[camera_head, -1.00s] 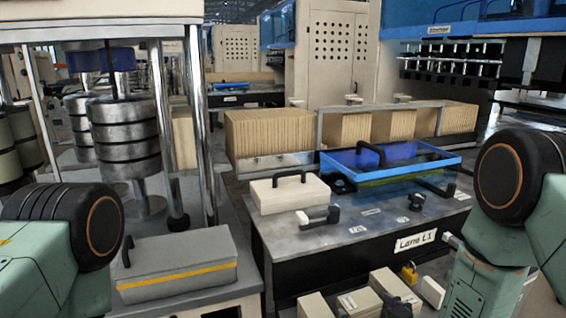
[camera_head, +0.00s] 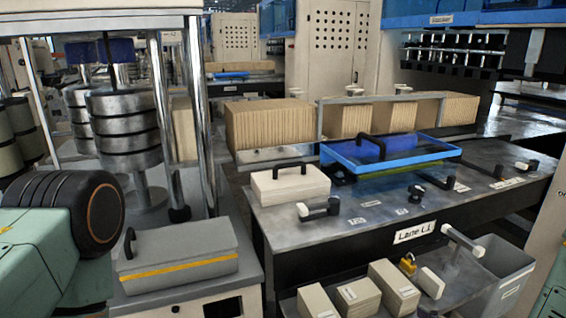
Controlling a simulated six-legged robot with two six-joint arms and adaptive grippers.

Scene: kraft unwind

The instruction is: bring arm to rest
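My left arm shows at the lower left as a green link with a black ribbed joint; its gripper is out of view. My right arm shows only as a sliver of green at the lower right edge, and its gripper is out of view. Neither arm is seen touching anything on the tables.
The Lane L1 table (camera_head: 345,246) carries a white case (camera_head: 290,187), a blue-framed tray (camera_head: 400,150) and several small handles. A grey box with a yellow stripe (camera_head: 178,252) sits at left.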

